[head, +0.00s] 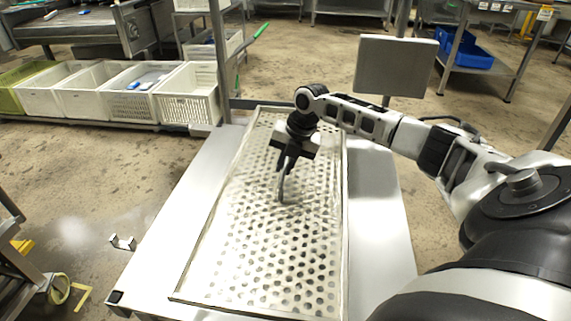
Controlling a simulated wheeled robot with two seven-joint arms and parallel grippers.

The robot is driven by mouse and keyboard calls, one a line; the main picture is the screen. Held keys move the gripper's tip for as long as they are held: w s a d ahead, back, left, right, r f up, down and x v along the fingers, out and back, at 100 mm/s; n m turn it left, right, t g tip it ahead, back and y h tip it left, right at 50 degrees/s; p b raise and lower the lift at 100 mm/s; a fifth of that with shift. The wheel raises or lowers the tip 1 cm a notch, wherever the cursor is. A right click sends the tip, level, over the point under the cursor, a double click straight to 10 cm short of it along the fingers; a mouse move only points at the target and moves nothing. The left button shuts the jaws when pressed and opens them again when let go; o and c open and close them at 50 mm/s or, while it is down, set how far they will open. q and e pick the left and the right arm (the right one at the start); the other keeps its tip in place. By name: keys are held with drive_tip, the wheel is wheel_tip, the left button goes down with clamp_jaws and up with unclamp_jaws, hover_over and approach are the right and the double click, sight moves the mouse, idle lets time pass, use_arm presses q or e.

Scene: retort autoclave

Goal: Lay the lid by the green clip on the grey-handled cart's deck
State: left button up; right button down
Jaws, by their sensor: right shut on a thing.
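The lid (235,235) is a long perforated metal sheet with a raised rim. It is over the bare steel deck (175,215) of a cart, with deck showing on both sides. I cannot tell whether the lid touches the deck or hangs just above it. My right gripper (286,163) points down over the lid's middle and is shut on its thin, curved grey handle (281,190). I see no green clip on the lid. My left gripper is out of view.
Grey posts (222,60) stand at the cart's far end, near a grey panel (395,66). White crates (187,92) line a low rack at the far left.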

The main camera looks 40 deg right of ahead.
sight(288, 178)
drive_tip(key=shift+w+f+b, duration=0.1)
drive_tip(key=shift+f+b, duration=0.35)
drive_tip(key=shift+b, duration=0.1)
drive_tip(key=shift+f+b, duration=0.3)
drive_tip(key=shift+f, duration=0.05)
drive_tip(key=shift+f+b, duration=0.55)
drive_tip(key=shift+b, duration=0.05)
drive_tip(key=shift+f+b, duration=0.3)
drive_tip(key=shift+f, duration=0.4)
drive_tip(key=shift+f+b, duration=0.4)
drive_tip(key=shift+f, duration=0.35)
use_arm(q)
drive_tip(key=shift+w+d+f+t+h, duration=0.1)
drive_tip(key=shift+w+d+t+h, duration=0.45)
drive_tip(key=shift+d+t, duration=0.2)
use_arm(e)
drive_tip(key=shift+f, duration=0.55)
use_arm(q)
drive_tip(key=shift+b, duration=0.3)
use_arm(e)
drive_tip(key=shift+f, duration=0.3)
